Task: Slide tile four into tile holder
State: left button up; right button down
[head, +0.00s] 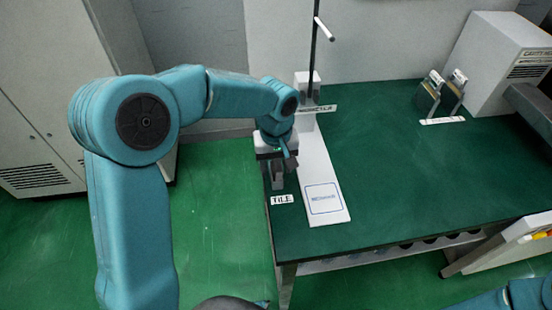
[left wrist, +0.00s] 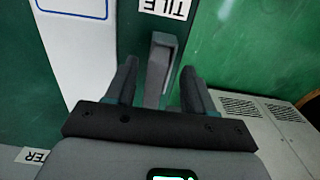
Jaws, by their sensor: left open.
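My left gripper (head: 277,180) points down over the left edge strip of the green table, just behind the white TILE label (head: 282,199). In the left wrist view, its two dark fingers (left wrist: 160,76) are apart. A slim grey upright piece (left wrist: 160,62) with a paler top stands between them, with a gap visible on the right; it may be a tile or its stand. The TILE label (left wrist: 165,8) lies just beyond it. No number four is readable. I cannot tell which piece is the tile holder. My right gripper is out of view.
A white board with a blue-outlined square (head: 323,198) lies right of the gripper. A dark post (head: 313,55) rises behind it. Two slanted metal pieces (head: 440,95) stand by a white label near a white box (head: 495,55). The table's middle (head: 400,170) is clear.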

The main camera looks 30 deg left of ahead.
aim_at(276, 164)
pick_arm(q)
notch_tip(276, 164, up, 16)
jog(key=p, duration=0.1)
jog(key=shift+r, duration=0.15)
